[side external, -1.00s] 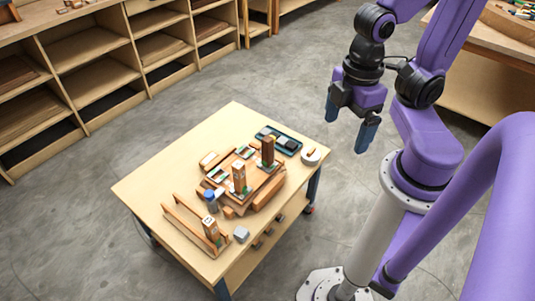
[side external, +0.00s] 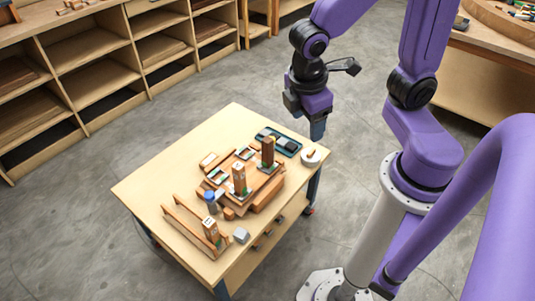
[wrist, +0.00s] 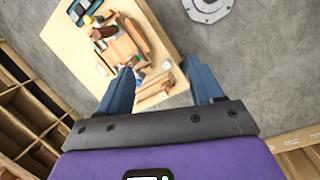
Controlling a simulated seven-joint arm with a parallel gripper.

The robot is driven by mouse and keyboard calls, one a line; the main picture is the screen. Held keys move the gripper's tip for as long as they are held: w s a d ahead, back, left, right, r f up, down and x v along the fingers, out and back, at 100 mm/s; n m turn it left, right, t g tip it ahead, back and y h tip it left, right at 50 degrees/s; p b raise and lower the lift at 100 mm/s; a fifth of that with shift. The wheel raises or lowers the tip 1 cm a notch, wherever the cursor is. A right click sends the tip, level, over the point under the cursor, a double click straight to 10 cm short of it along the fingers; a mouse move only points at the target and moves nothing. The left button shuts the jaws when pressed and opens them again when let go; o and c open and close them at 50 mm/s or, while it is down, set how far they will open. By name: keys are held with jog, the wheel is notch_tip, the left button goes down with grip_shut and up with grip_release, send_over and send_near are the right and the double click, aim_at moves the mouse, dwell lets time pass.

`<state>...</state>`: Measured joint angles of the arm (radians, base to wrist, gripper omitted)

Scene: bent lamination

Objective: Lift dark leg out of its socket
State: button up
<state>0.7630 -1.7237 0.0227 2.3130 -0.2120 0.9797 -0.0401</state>
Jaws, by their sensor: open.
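The dark leg (side external: 268,151) is an upright dark brown block in the side external view. It stands in a socket at the back right of the wooden assembly (side external: 262,200); its lower end is hidden. A lighter brown leg (side external: 239,178) stands upright nearer the front of that assembly. My gripper (side external: 317,132) is above and to the right of the dark leg in the picture, apart from it, with its fingers pointing down. In the wrist view my gripper (wrist: 163,84) has its two blue fingers spread, with nothing between them.
A dark teal tray (side external: 285,141) and a round pale object (side external: 310,157) lie near the dark leg. A blue-capped bottle (side external: 210,201), a grey block (side external: 241,235) and a wooden rail piece (side external: 190,225) are at the front. The table's left side (side external: 150,185) is clear.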

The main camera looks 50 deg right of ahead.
jog(key=w+f+h, duration=0.3)
jog(key=w+f, duration=0.1)
jog(key=w, duration=0.4)
jog(key=n+h, duration=0.5)
jog(key=h, duration=0.3)
send_over(265, 143)
jog(key=a, duration=0.1)
notch_tip(265, 143, down, 21)
jog(key=shift+g, duration=0.3)
jog(key=shift+w+a+f, duration=0.1)
jog(key=shift+a+f, duration=0.05)
jog(key=shift+f, duration=3)
jog(key=shift+d+f, duration=0.25)
jog(key=shift+d, duration=0.05)
jog(key=x, duration=0.4)
jog(key=shift+d+f, duration=0.15)
jog(key=shift+d, duration=0.05)
grip_shut()
